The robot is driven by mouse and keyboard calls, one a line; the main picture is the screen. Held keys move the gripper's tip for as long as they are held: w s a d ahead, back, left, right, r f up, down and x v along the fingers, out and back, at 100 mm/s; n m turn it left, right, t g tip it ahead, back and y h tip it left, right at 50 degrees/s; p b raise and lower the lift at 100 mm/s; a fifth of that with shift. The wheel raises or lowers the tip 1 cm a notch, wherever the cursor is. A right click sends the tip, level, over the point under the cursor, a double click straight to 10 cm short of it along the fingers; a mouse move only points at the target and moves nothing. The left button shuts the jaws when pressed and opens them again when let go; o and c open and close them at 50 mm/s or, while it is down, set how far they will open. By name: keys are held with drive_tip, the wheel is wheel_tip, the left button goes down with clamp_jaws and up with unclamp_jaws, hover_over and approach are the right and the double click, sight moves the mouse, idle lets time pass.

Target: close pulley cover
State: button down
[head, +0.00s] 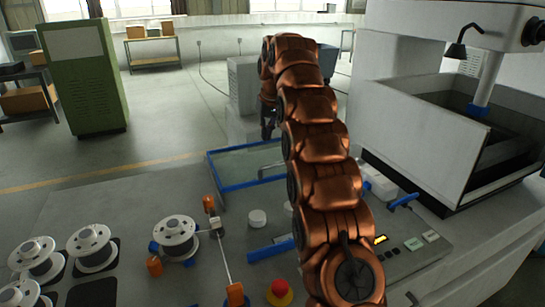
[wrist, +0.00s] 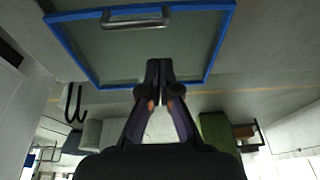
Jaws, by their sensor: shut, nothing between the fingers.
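The pulley cover is a clear panel in a blue frame with a grey bar handle. In the head view the cover (head: 232,186) stands behind the uncovered pulley area and looks raised; its exact angle is hard to tell. My arm hides its right part. In the wrist view the cover (wrist: 75,50) fills the top, with its handle (wrist: 135,22) near the upper edge. My gripper (wrist: 160,64) is shut and empty, its fingertips in front of the frame's lower edge there; contact cannot be told. In the head view my gripper (head: 268,132) shows dark beyond the cover's far edge.
White wire spools (head: 176,233) stand on the bench at the left front. A thin wire runs between orange guides (head: 235,294). A red stop button (head: 280,291) sits at the front, and a control panel (head: 405,245) right of my arm. A white machine tank (head: 460,160) stands at right.

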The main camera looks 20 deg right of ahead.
drive_tip(key=w+d+f, duration=0.1)
drive_tip(key=w+d, duration=0.2)
drive_tip(key=w, duration=0.1)
drive_tip(key=b, duration=0.2)
hover_over(273, 174)
drive_tip(key=w, duration=0.2)
drive_tip(key=shift+f, duration=2.55)
drive_tip(key=shift+t, duration=0.4)
drive_tip(key=shift+p+x, duration=0.4)
drive_tip(key=shift+x, duration=2.2)
drive_tip(key=shift+s, duration=0.75)
drive_tip(key=shift+s+f+p, duration=0.15)
drive_tip(key=shift+s+p, duration=0.1)
drive_tip(key=shift+s, duration=0.3)
drive_tip(key=shift+s+f+p, duration=0.15)
drive_tip(key=shift+s+p, duration=0.05)
drive_tip(key=shift+s, duration=0.4)
drive_tip(key=shift+s, duration=0.1)
